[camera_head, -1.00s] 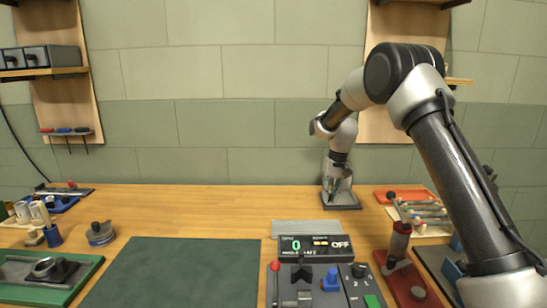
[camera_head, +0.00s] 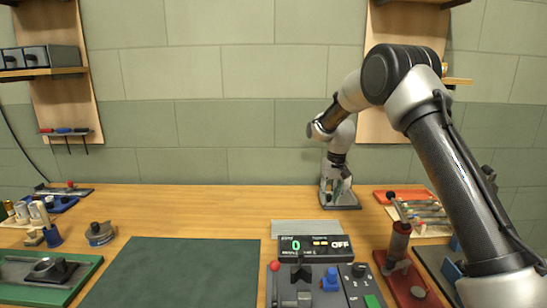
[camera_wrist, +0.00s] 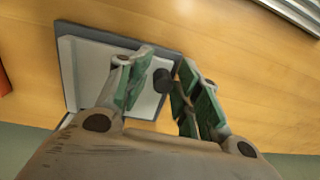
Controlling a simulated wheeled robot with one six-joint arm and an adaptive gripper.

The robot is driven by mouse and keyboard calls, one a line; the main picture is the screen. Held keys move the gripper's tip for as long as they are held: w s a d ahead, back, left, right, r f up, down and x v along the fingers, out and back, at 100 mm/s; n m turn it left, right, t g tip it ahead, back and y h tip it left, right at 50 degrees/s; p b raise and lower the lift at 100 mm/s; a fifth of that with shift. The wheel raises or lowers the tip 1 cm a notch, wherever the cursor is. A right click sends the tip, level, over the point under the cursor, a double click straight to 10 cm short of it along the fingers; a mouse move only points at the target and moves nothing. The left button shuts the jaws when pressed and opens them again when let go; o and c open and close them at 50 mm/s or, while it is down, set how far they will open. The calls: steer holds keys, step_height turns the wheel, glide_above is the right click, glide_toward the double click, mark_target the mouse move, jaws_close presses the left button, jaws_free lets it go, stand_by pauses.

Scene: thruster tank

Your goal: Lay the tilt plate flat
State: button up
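The tilt plate (camera_wrist: 92,75) is a pale flat panel on a dark grey base (camera_wrist: 69,70), with a dark round knob (camera_wrist: 163,80) near one side. In the head view the dark base (camera_head: 345,207) sits at the back of the table, near the wall. My gripper (camera_wrist: 167,64) is open over it, and its green-padded fingers stand on either side of the knob. The gripper also shows in the head view (camera_head: 336,196), pointing down. It hides much of the plate there, and I cannot tell the plate's exact tilt or whether the fingers touch the knob.
A red tray (camera_head: 400,193) with tools lies right of the base. A control box (camera_head: 316,248) with a display stands in front. A dark green mat (camera_head: 180,270) covers the front middle. The wooden table left of the base is clear.

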steer(key=shift+r, duration=0.1)
steer(key=shift+r, duration=3.45)
steer(key=s+d+r+t, duration=0.1)
steer(key=s+d+r, duration=0.4)
steer(key=s+r, duration=0.35)
steer(key=s+d+r+t, duration=0.1)
steer(key=s+d+r, duration=0.4)
steer(key=s+r, duration=0.4)
steer(key=s+d+f+t, duration=0.1)
steer(key=s+d, duration=0.2)
steer(key=s, duration=1)
steer(key=s+d+f+t, duration=0.1)
steer(key=s+d+f, duration=0.1)
steer(key=s, duration=1.1)
steer(key=shift+s+d+f+h, duration=0.2)
steer(key=shift+s+d+h, duration=0.15)
steer(key=shift+d, duration=0.25)
steer(key=shift+w, duration=0.1)
